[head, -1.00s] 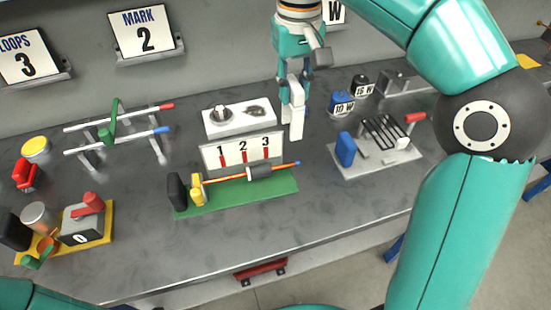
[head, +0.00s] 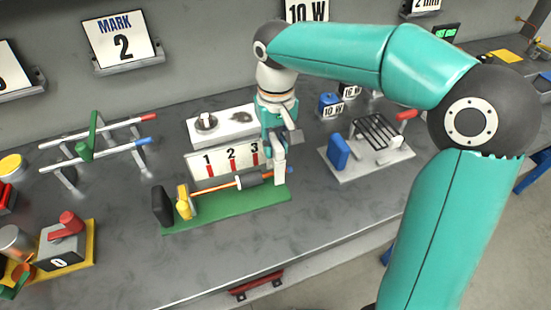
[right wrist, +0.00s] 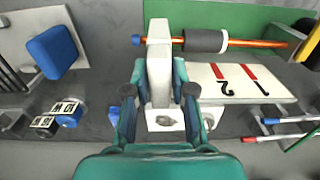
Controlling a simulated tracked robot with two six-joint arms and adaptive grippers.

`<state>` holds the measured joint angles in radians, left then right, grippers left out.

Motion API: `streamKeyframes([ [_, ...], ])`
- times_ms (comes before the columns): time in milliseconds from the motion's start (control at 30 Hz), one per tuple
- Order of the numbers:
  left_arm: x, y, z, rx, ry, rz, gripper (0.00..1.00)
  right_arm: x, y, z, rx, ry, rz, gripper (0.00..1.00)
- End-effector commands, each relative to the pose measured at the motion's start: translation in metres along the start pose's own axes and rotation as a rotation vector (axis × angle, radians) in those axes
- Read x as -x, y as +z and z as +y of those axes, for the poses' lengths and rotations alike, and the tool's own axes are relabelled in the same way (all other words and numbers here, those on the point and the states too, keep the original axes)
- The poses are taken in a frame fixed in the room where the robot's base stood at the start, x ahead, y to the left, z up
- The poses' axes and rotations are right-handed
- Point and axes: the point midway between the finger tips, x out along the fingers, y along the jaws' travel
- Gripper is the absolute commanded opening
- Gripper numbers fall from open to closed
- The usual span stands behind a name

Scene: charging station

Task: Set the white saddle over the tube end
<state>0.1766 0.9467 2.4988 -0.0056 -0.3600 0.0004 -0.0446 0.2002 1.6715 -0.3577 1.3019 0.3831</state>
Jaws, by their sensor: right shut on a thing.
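The white saddle (head: 280,165) is held upright in my right gripper (head: 275,138), which is shut on its upper part. In the right wrist view the saddle (right wrist: 158,62) sits between the fingers (right wrist: 159,92). The orange tube (head: 225,185) lies level above a green base, with a grey sleeve (head: 252,180) on it. The saddle crosses the tube near its blue end (right wrist: 137,41), with the blue tip showing on one side and orange tube on the other. I cannot tell whether the saddle is seated around the tube or only in front of it. My left gripper is out of view.
The green base (head: 225,212) carries a black block (head: 162,206) and a yellow clamp (head: 184,201). The numbered plate (head: 225,160) stands close behind the tube. A white holder (head: 222,123) is behind it, and a rack with a blue block (head: 338,152) stands right. The front table is clear.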

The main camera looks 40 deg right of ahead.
Motion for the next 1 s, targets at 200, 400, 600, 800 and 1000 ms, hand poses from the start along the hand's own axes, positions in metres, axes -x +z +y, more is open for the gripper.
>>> streamKeyframes([
  [200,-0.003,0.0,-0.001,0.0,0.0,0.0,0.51,-0.025,0.001,0.001,0.001,0.001,-0.004,0.0],
  [400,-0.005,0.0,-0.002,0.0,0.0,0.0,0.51,-0.044,0.0,0.001,0.0,0.001,-0.001,0.0],
  [600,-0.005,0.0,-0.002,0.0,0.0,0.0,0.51,-0.044,0.0,0.001,0.0,0.001,0.0,0.0],
  [800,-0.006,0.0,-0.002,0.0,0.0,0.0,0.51,-0.046,0.0,0.001,0.0,0.001,-0.001,0.32],
  [1000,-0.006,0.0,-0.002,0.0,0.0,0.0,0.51,-0.046,0.0,0.001,0.0,0.001,-0.001,0.49],
])
